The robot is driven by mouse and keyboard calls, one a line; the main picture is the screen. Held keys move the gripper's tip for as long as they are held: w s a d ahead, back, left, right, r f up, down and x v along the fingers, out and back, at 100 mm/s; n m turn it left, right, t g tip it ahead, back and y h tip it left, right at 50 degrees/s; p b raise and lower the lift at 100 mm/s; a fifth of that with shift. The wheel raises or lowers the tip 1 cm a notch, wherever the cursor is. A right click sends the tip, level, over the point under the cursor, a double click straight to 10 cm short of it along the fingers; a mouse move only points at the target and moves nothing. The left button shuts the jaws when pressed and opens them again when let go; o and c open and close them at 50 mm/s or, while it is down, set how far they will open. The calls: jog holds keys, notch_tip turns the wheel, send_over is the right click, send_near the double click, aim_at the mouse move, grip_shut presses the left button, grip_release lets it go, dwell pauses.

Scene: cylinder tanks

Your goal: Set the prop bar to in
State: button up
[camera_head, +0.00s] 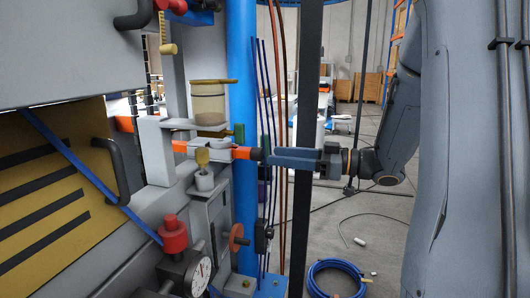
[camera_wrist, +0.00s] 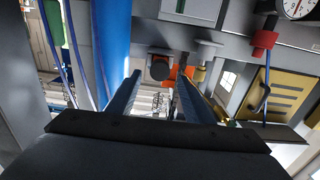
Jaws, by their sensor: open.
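An orange bar (camera_head: 241,153) with a dark round end (camera_head: 257,154) sticks out to the right from the grey machine, at mid-height; I take it for the prop bar, though no label shows. In the wrist view its dark end (camera_wrist: 160,67) and orange part (camera_wrist: 180,74) show ahead, around the fingertips. My gripper (camera_head: 271,156) is level, points left and is open, with its tips close to the dark end. Its two fingers also show in the wrist view (camera_wrist: 159,78), apart with nothing held. Whether they touch the bar, I cannot tell.
A blue pipe (camera_head: 241,60) stands upright behind the bar. A clear cylinder (camera_head: 208,102) sits just above it. A red knob (camera_head: 172,234) and gauge (camera_head: 200,276) are lower left. A blue hose (camera_head: 336,278) lies on the floor.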

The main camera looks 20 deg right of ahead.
aim_at(262, 154)
jog(key=shift+p+x, duration=0.7)
jog(key=shift+x, duration=1.8)
grip_shut()
